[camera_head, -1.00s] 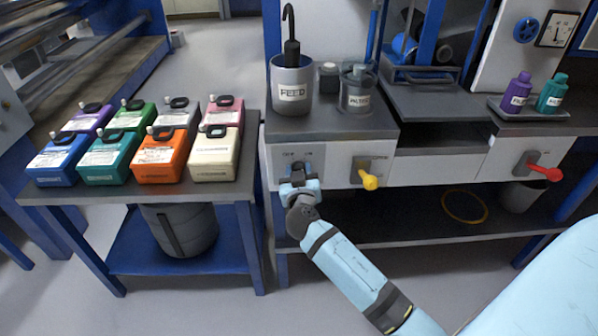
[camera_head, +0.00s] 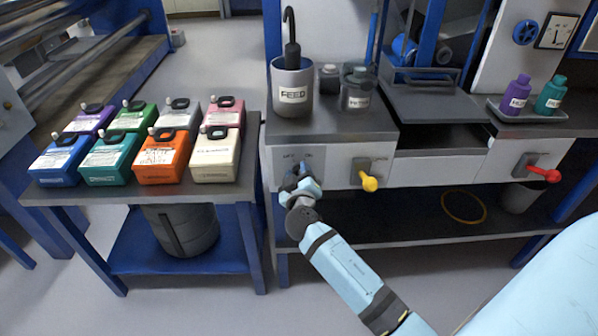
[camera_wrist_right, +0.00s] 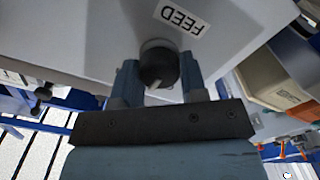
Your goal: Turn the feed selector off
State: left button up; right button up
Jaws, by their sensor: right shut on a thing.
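The feed selector (camera_wrist_right: 158,66) is a dark round knob with a pale pointer mark, on the light front panel below a FEED label (camera_wrist_right: 183,19) in the right wrist view. My right gripper (camera_wrist_right: 160,72) is shut on the knob, one finger on each side. In the head view my right gripper (camera_head: 299,178) is at the panel's left part and hides most of the knob. My left gripper is not in view.
A yellow-knobbed lever (camera_head: 369,183) sits just right of my gripper, and a red-knobbed lever (camera_head: 543,174) is farther right. A grey FEED container (camera_head: 292,88) stands on the counter above. Several coloured jugs (camera_head: 163,157) stand on the left table.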

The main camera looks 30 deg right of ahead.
jog(key=shift+r+n, duration=0.1)
jog(key=shift+n, duration=0.8)
jog(key=shift+n+p, duration=0.55)
jog(key=shift+n, duration=0.95)
jog(key=shift+n+p, duration=0.45)
jog(key=shift+n, duration=0.15)
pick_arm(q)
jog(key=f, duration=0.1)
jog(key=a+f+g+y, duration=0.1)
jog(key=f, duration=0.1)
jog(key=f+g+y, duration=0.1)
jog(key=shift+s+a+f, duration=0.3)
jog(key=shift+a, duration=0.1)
pick_arm(e)
jog(key=o, duration=0.9)
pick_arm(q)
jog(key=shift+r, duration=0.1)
